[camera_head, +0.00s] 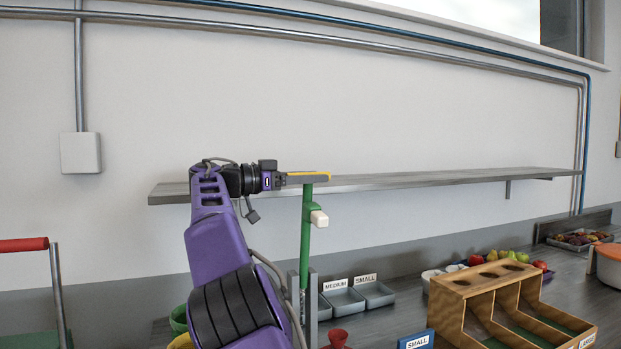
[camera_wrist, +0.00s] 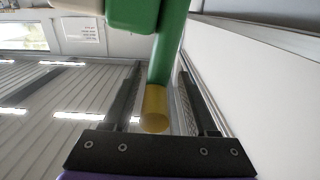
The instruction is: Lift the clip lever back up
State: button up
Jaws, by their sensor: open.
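A green upright bar (camera_head: 306,235), which looks like the clip lever, stands in front of the wall shelf. My gripper (camera_head: 308,178) is level at the bar's top, with yellow showing at the jaws. In the wrist view the green bar (camera_wrist: 168,50) runs between the two dark fingers of my gripper (camera_wrist: 158,78), and its yellow end (camera_wrist: 155,110) sits between them. The jaws are open, with a visible gap on the left; contact on the right is unclear.
A grey shelf (camera_head: 440,179) runs along the wall behind my gripper. Small grey trays (camera_head: 345,300), a wooden bin rack (camera_head: 485,284) and a red object (camera_head: 338,338) are on the counter below. The space above the shelf is clear.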

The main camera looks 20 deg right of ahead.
jog(key=a+p, duration=0.2)
jog(key=a, duration=1)
